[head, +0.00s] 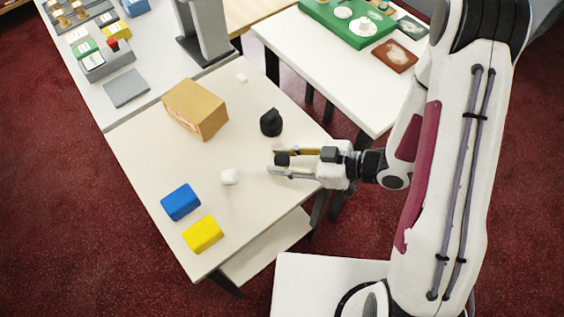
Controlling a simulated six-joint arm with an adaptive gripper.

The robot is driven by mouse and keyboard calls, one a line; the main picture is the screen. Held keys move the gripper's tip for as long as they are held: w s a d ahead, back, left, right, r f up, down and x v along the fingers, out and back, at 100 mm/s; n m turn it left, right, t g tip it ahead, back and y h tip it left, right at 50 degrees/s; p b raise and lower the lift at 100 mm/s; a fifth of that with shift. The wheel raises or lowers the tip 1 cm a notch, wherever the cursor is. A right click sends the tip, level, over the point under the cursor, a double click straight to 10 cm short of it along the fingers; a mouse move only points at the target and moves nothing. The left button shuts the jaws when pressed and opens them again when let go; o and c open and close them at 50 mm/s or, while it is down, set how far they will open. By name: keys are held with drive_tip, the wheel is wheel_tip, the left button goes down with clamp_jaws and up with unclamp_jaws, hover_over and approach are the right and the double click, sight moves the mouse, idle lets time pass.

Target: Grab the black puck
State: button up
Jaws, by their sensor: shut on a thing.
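A larger black rounded object (271,123) stands just behind my gripper. A white piece (231,177) lies left of the fingertips. A cardboard-coloured box (195,108), a blue block (181,202) and a yellow block (203,235) stand further left. The table's front right is clear.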

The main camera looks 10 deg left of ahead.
sight(282, 158)
drive_tip(key=shift+r, duration=3.8)
